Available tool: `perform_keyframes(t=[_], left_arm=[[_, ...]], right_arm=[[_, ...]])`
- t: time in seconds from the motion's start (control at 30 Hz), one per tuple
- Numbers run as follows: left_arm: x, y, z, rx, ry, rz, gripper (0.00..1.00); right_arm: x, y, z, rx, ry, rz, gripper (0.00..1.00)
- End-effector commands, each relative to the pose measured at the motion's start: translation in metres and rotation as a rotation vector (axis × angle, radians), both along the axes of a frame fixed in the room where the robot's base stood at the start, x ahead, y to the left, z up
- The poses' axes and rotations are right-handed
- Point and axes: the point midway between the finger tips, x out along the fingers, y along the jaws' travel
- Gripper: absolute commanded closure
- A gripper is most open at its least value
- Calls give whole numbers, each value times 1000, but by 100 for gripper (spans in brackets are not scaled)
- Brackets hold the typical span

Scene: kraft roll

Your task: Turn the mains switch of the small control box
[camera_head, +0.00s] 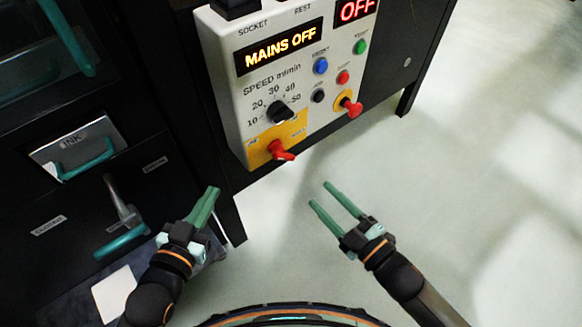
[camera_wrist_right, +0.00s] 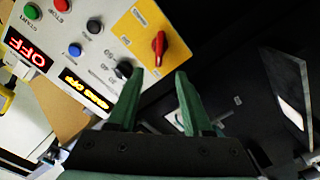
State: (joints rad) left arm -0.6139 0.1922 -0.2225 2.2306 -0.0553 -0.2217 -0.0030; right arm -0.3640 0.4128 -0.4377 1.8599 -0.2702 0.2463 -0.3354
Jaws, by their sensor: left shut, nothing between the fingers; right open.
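The small control box (camera_head: 225,75) is a pale panel at the upper middle of the head view, with a lit display (camera_head: 280,46) reading "MAINS OFF". Its red mains switch (camera_head: 281,151) sits on a yellow plate (camera_head: 262,146) at the lower left of the panel. In the right wrist view the red switch (camera_wrist_right: 159,47) shows just beyond my fingertips. My right gripper (camera_head: 320,194) is open and empty, below and to the right of the switch, apart from it. My left gripper (camera_head: 208,205) is shut and empty, below and left of the switch.
A black speed knob (camera_head: 279,111), several push buttons and a red knob on yellow (camera_head: 350,106) share the panel. Dark drawers with green handles (camera_head: 88,160) stand at the left. A dark table leg (camera_head: 232,220) stands near my left gripper. Pale floor (camera_head: 480,180) is clear at the right.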

Motion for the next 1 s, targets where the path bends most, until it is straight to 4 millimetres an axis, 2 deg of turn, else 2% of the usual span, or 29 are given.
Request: perform_keyframes(t=[0.17, 0.4, 0.6, 0.8, 1.0], left_arm=[[5, -1, 21, -1, -88, -8, 100], [9, -3, 65, -3, -271, -28, 100], [6, -5, 100, -2, -414, -47, 100], [3, -6, 118, -4, -486, -57, 100], [3, -6, 121, -3, -497, -58, 100]], right_arm=[[22, 15, 1, 3, -3, -1, 50], [60, 43, 1, 3, -1, -1, 50], [84, 61, 0, 3, 3, -2, 50], [95, 69, 0, 3, 5, -2, 50], [97, 70, 1, 2, 5, -3, 50]])
